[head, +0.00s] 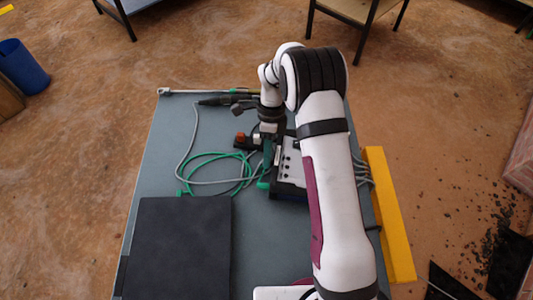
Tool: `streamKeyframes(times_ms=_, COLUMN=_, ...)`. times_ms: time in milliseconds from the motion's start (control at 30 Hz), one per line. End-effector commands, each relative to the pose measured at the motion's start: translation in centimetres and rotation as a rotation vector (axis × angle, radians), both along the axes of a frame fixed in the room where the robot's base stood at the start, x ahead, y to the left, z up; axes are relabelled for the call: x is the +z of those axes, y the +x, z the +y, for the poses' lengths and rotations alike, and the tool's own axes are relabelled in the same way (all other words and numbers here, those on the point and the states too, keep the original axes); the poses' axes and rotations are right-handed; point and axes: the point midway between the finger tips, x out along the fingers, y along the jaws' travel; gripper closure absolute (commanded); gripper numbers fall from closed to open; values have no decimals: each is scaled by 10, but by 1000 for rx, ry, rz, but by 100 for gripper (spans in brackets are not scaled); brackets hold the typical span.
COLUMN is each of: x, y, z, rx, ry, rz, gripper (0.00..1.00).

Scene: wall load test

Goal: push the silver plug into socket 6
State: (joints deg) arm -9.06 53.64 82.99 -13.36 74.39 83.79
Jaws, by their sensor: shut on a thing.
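My gripper (267,160) points down at the left edge of a dark box with a pale top panel (290,163). The panel has a few small dark marks; I cannot read any socket number, so socket 6 cannot be told apart. My gripper is shut on a plug that it mostly hides. Its silver colour is too small to make out. A grey cable (178,165) loops over the table and ends near the gripper. I cannot tell whether the plug touches the box.
A green cable (205,156) lies coiled left of the box. A small dark block with an orange-red part (240,137) is close by. A black flat panel (177,245) covers the table's (150,165) front left. A yellow beam (388,215) lies along the right edge.

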Motion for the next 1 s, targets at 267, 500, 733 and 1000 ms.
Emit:
streamKeyframes(times_ms=267, x=0, y=0, z=0, rx=0, ry=0, rz=0, gripper=72)
streamKeyframes(times_ms=500, x=0, y=0, z=0, rx=0, ry=0, rz=0, gripper=44)
streamKeyframes(times_ms=733, x=0, y=0, z=0, rx=0, ry=0, rz=0, gripper=62)
streamKeyframes(times_ms=1000, x=0, y=0, z=0, rx=0, ry=0, rz=0, gripper=64)
